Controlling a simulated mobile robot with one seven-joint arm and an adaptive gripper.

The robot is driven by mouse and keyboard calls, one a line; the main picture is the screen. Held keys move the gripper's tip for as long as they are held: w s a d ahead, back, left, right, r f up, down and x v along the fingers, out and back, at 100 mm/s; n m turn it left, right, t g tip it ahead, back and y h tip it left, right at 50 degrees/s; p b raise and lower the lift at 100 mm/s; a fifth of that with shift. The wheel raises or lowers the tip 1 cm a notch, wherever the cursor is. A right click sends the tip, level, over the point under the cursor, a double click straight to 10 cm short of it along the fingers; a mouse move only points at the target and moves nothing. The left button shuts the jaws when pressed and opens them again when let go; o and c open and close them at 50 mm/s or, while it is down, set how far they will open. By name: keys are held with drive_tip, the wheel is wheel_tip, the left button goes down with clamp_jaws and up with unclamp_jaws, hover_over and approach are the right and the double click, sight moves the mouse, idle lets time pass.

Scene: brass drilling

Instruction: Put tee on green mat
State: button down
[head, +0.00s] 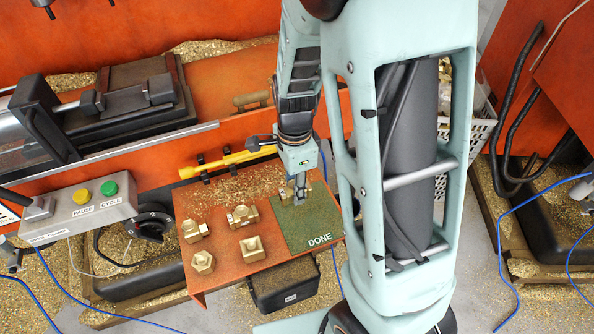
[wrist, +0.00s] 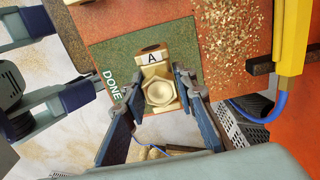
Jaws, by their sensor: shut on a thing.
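The green mat (head: 316,218), marked DONE, lies at the right end of the orange shelf in the head view. My gripper (head: 299,198) points down over the mat. In the wrist view my gripper (wrist: 157,86) is shut on a brass fitting marked A, which I take to be the tee (wrist: 158,93). One finger is on each side of it, and its hexagonal end faces the camera. The mat (wrist: 110,52) shows behind it. Whether the tee touches the mat or hangs just above it, I cannot tell. In the head view my gripper mostly hides the tee.
Several other brass fittings (head: 252,249) stand on the shelf (head: 222,287) left of the mat. Brass chips (head: 228,190) lie along its back. A yellow tool (head: 228,162) is mounted behind the shelf. A control box (head: 80,210) stands at the left.

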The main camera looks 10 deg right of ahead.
sight(304, 205)
drive_tip(key=d+f, duration=0.1)
drive_tip(key=w+d+f, duration=0.1)
drive_tip(key=shift+f, duration=0.35)
drive_tip(key=shift+d+f+b, duration=0.15)
drive_tip(key=shift+f+b, duration=0.05)
drive_tip(key=shift+f, duration=0.7)
drive_tip(key=shift+d+f+b, duration=0.1)
drive_tip(key=shift+f+b, duration=0.1)
drive_tip(key=shift+f, duration=0.7)
drive_tip(key=shift+f, duration=0.2)
drive_tip(key=c, duration=1.6)
unclamp_jaws()
wheel_tip(304, 205, up, 12)
drive_tip(key=shift+r+p, duration=0.2)
drive_tip(key=shift+p, duration=0.6)
